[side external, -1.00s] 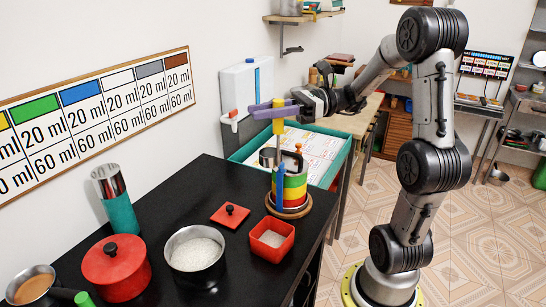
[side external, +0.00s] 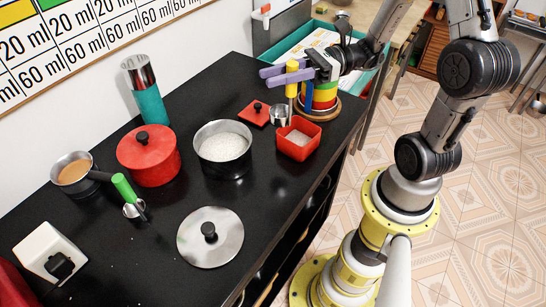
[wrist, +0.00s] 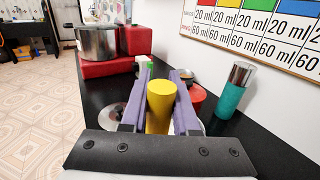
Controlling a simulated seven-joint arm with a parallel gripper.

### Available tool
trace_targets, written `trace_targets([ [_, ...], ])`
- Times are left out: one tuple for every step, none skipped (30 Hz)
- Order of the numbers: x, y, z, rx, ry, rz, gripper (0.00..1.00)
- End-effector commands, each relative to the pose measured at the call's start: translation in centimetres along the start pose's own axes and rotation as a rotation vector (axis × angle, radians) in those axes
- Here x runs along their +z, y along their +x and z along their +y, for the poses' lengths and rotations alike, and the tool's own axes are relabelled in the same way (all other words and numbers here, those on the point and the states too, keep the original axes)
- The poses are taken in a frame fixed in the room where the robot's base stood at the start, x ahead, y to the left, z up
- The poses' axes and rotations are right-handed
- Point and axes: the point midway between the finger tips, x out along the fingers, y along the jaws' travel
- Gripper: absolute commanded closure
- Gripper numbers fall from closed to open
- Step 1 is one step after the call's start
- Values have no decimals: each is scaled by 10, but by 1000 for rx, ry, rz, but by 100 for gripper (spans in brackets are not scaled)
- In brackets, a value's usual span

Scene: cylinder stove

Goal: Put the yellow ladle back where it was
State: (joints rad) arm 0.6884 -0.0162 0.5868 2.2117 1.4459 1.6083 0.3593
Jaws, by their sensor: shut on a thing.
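The yellow ladle has a yellow handle (side external: 292,68) and a metal cup (side external: 279,116). My gripper (side external: 268,78) is shut on the handle with its purple fingers, and the ladle hangs roughly upright. In the wrist view the yellow handle (wrist: 160,107) stands between the two fingers (wrist: 161,82). A striped canister (side external: 322,97) in red, yellow and green stands on a round wooden base to the right of the ladle. A blue handle (side external: 308,97) is at its front left. The cup appears between the red lid and the canister; I cannot tell whether it touches the counter.
A red square bowl of white grains (side external: 299,139) is just in front of the cup. A red square lid (side external: 255,112) is to its left. A pot of white grains (side external: 222,149), red pot (side external: 148,157), green-handled ladle (side external: 123,188) and steel lid (side external: 210,240) stand on the black counter.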

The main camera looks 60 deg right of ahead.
Motion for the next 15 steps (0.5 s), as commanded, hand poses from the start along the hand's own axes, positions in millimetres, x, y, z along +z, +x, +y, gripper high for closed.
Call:
trace_targets([
  [-13,13,18,46,10,0,100],
  [-20,19,27,68,8,0,100],
  [-27,26,39,97,7,0,100],
  [-32,31,48,118,6,0,100],
  [-36,35,56,137,3,0,100],
  [-40,39,66,161,2,0,100],
  [-42,42,72,178,1,0,100],
  [-44,45,78,192,0,0,100],
  [-46,47,83,209,-3,0,100],
  [-47,49,86,219,-3,0,100],
  [-48,50,89,227,-3,1,100],
  [-49,51,90,234,-3,1,100],
  [-52,52,91,238,-2,1,100],
  [-55,52,91,241,-2,1,100],
  [-61,53,92,244,2,1,100],
])
